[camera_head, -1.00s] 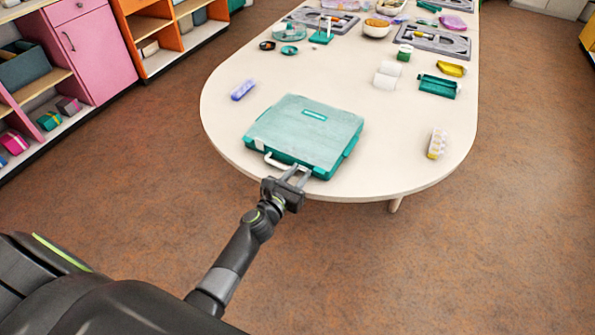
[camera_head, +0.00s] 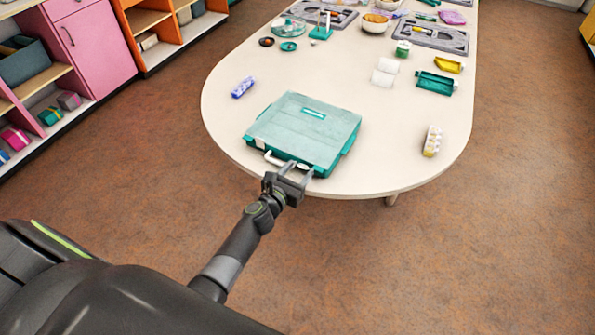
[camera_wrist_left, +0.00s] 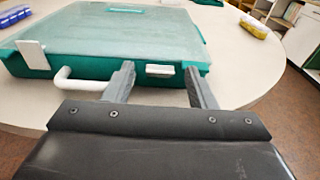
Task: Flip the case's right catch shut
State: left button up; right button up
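The teal case (camera_head: 312,125) lies closed and flat near the table's front edge, with its pale lid uppermost. In the left wrist view the case (camera_wrist_left: 110,32) shows its front wall, with a white handle (camera_wrist_left: 85,84). The white left catch (camera_wrist_left: 33,55) reaches up over the lid edge. The white right catch (camera_wrist_left: 159,70) sits lower on the front wall, clear of the lid top. My left gripper (camera_head: 298,169) is at the case's front, open and empty. Its fingertips (camera_wrist_left: 159,74) stand on either side of the right catch; contact cannot be told. My right gripper is out of view.
The pale table (camera_head: 400,165) is clear around the case. A purple-blue item (camera_head: 242,87) lies behind left and a white-and-yellow item (camera_head: 432,141) to the right. White rolls (camera_head: 385,72), a teal tray (camera_head: 436,83) and grey boards (camera_head: 430,37) are farther back.

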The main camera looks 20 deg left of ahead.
pick_arm(q)
jog(key=shift+s, duration=0.1)
jog(key=shift+s, duration=0.3)
jog(key=s+a+r, duration=0.2)
jog(key=s, duration=1.4)
jog(key=shift+s+p, duration=0.2)
jog(key=shift+p, duration=0.1)
